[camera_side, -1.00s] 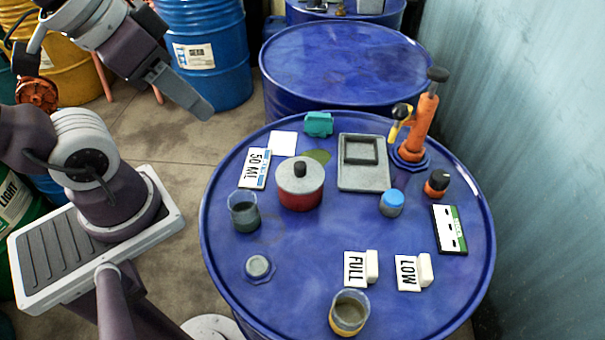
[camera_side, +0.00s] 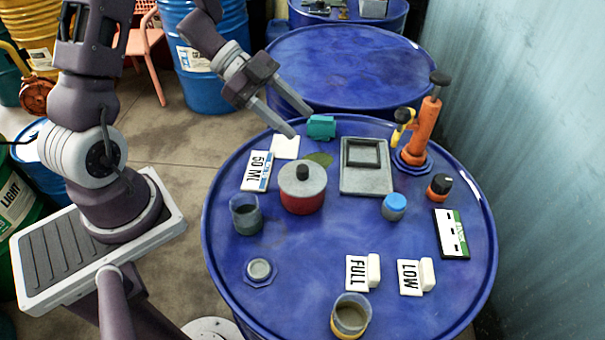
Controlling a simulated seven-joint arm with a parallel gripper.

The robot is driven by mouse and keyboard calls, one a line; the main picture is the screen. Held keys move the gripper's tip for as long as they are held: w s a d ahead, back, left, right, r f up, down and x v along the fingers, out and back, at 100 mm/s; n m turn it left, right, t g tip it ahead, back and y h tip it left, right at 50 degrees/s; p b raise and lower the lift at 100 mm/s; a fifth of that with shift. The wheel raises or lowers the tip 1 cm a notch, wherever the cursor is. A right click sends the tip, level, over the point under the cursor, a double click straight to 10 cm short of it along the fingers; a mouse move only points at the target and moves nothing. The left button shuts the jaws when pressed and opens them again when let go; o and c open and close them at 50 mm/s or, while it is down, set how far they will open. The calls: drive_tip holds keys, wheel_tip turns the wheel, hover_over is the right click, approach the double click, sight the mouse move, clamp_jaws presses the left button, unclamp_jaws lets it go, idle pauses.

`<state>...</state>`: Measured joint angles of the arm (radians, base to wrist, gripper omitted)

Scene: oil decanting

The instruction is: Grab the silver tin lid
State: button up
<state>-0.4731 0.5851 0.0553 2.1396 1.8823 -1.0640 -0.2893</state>
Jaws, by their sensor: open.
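The silver tin lid (camera_side: 302,184) is a round grey disc with a black knob (camera_side: 303,173) on top. It sits on the red tin (camera_side: 302,205), left of the middle of the blue drum top. My gripper (camera_side: 302,124) is open and empty, its two long grey fingers pointing down and to the right. It hangs over the far left part of the drum top, beyond the lid and apart from it, near the teal block.
On the blue drum top (camera_side: 310,245) stand a teal block (camera_side: 321,127), a grey tray (camera_side: 352,186), a glass of dark liquid (camera_side: 246,214), a blue-capped jar (camera_side: 395,206) and an orange pump (camera_side: 423,130). Signs FULL (camera_side: 357,273) and LOW (camera_side: 411,277) stand near the front.

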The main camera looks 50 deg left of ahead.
sight(300, 166)
drive_tip(key=s+d+f, duration=0.1)
drive_tip(key=d, duration=0.1)
drive_tip(key=s+d+f+g+h, duration=0.1)
drive_tip(key=d+f, duration=0.1)
drive_tip(key=s+d+f+g+h, duration=0.1)
drive_tip(key=s+d, duration=0.1)
drive_tip(key=d, duration=0.1)
drive_tip(key=shift+s+f+m, duration=0.1)
drive_tip(key=shift+f+m, duration=0.25)
drive_tip(key=shift+m, duration=0.05)
drive_tip(key=shift+a, duration=0.1)
clamp_jaws()
idle(0.9)
